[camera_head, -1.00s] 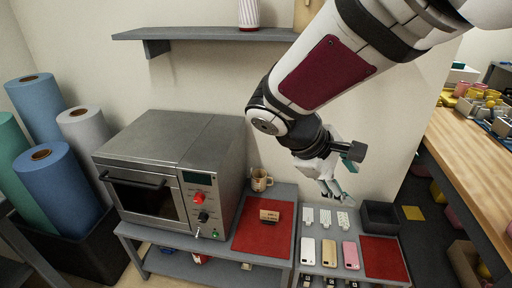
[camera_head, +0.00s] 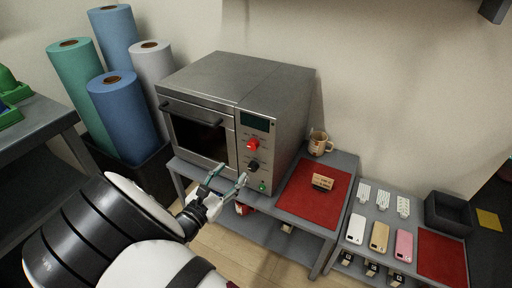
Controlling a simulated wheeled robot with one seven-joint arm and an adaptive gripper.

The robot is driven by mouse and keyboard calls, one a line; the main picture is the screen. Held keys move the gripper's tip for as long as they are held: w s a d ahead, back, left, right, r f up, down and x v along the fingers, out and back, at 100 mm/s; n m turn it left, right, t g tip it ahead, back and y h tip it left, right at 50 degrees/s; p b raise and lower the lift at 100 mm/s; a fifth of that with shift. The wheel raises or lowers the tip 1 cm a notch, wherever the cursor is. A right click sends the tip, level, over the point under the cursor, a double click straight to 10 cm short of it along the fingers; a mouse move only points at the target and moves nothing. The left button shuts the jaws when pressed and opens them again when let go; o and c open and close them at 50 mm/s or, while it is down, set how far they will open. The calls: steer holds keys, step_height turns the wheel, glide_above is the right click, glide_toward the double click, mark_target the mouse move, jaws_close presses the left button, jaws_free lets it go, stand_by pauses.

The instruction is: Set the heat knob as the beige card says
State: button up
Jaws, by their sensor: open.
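The grey oven-like press (camera_head: 215,90) stands on the table. Its right panel has a red knob (camera_head: 253,145), a black knob (camera_head: 253,166) below it and a green button (camera_head: 262,187) lower down. The labels are too small to read, so I cannot tell which is the heat knob. The beige card (camera_head: 323,183) stands on the red mat; its dark print is unreadable. My gripper (camera_head: 232,173) is open and empty, in front of the press, left of and slightly below the black knob. Any contact with the panel cannot be told.
A mug (camera_head: 320,143) stands right of the press. The red mat (camera_head: 298,203) is otherwise clear. To the right are phones, white cards, a dark bin (camera_head: 447,212) and another red mat (camera_head: 441,262). Blue, green and white rolls (camera_head: 124,105) stand at the left.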

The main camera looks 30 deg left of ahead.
mark_target(251, 147)
steer(key=w, duration=0.4)
steer(key=w+b, duration=0.1)
steer(key=w, duration=0.4)
steer(key=w+b, duration=0.1)
steer(key=w, duration=0.3)
steer(key=shift+w+a+f, duration=0.1)
steer(key=shift+w+f, duration=0.05)
steer(key=shift+f, duration=0.2)
steer(key=c, duration=1.2)
